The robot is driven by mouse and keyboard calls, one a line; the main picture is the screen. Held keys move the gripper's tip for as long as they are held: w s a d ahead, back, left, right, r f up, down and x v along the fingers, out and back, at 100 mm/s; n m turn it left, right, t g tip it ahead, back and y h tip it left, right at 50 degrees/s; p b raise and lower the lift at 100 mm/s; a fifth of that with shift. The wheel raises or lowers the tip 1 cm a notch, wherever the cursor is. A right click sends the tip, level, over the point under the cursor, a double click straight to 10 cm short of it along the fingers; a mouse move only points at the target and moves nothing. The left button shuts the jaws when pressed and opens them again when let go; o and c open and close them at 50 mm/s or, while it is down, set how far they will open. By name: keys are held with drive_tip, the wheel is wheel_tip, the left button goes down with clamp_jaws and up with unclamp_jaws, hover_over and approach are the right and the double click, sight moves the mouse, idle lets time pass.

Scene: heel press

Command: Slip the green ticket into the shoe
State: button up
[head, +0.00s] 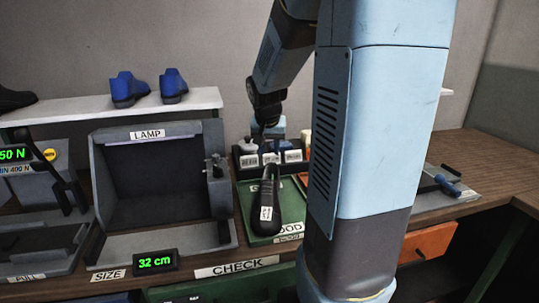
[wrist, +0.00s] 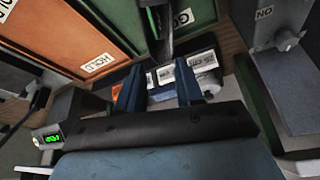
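A black shoe (head: 262,195) with a white label on it lies on the green GOOD tray (head: 262,240) in the head view. A dark shape at the top of the wrist view, by the green tray (wrist: 200,12), appears to be part of it. I cannot pick out the green ticket.
A lamp booth (head: 155,185) and a 32 cm display (head: 155,262) stand left of the tray. Blue shoes (head: 127,88) sit on a white shelf behind. My arm hides the middle of the bench.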

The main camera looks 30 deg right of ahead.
drive_tip(key=s+a+r+n+t+y, duration=0.1)
drive_tip(key=s+a+r+n, duration=0.2)
drive_tip(key=s+a, duration=0.4)
drive_tip(key=s+a+r+n+t+y, duration=0.1)
drive_tip(key=s+a+r+n, duration=0.3)
drive_tip(key=s+a, duration=0.4)
drive_tip(key=s+r, duration=0.1)
drive_tip(key=s, duration=0.5)
drive_tip(key=shift+s+a+r+y, duration=0.2)
drive_tip(key=shift+a+y, duration=0.05)
drive_tip(key=shift+y, duration=0.05)
drive_tip(key=shift+c, duration=0.3)
idle(0.8)
